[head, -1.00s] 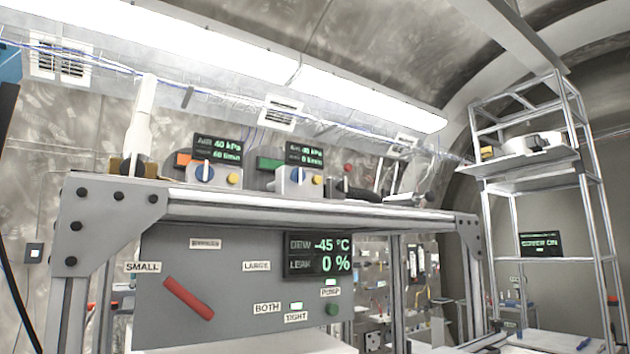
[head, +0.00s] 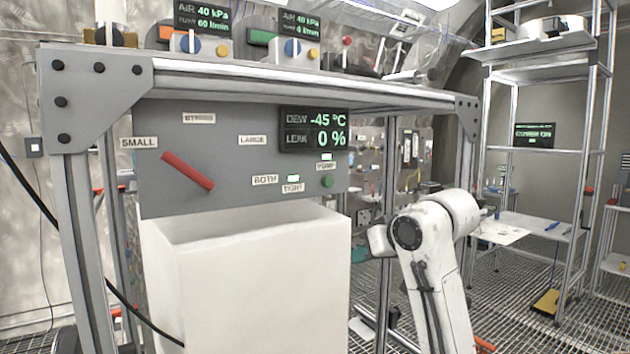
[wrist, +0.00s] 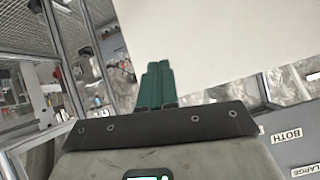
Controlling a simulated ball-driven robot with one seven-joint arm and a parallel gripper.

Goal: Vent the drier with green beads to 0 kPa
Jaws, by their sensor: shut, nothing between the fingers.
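Two small units sit on top of the metal frame. Individual beads are too small to see. In the wrist view my gripper (wrist: 155,80) has green fingers shut together and empty, before a white surface. The head view does not show the fingers.
Below the frame's top, a grey panel (head: 215,120) carries a red lever (head: 188,171), a green button (head: 327,182) and a display (head: 313,130) reading -45 °C and 0 %. A white box (head: 250,285) stands before it. Shelving (head: 545,70) stands at the right.

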